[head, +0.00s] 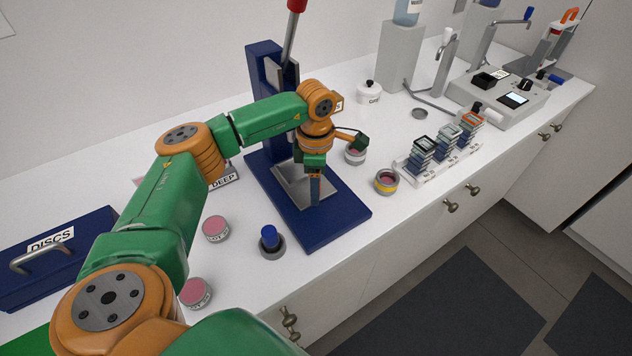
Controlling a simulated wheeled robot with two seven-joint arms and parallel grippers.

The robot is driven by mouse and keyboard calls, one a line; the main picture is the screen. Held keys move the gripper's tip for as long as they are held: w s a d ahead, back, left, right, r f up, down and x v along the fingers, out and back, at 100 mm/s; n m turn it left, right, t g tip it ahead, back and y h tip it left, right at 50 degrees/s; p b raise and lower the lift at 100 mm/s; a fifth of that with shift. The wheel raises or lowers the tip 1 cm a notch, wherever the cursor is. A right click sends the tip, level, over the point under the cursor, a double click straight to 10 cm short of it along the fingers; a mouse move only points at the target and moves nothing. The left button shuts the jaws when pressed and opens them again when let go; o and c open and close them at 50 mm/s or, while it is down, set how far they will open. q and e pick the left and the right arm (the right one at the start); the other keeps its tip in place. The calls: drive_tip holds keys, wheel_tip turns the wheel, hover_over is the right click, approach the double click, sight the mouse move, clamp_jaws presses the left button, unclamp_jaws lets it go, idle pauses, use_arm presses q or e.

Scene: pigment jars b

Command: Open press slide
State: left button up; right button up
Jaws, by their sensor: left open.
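The press (265,75) is dark blue, with a tall column, a lever with a red knob, and a flat base (345,212) on the counter. A grey metal slide plate (290,184) lies low on the base, partly hidden by my left arm. A blue-grey upright piece (315,192) stands at the front of the plate. My left gripper (316,173) points down right above this piece and is open. Its fingertips are small here, and I cannot tell whether they touch the piece. My right gripper is not in view.
Pink-filled jars (215,228) stand left of the press, and a blue-handled tool sits in a grey holder (272,247). A yellow-banded jar (386,181) and a rack (423,171) of dark blocks stand right. A blue DISCS box (60,262) is far left.

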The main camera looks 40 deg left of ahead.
use_arm(q)
drive_tip(key=shift+s+d, duration=0.1)
clamp_jaws()
idle(1.2)
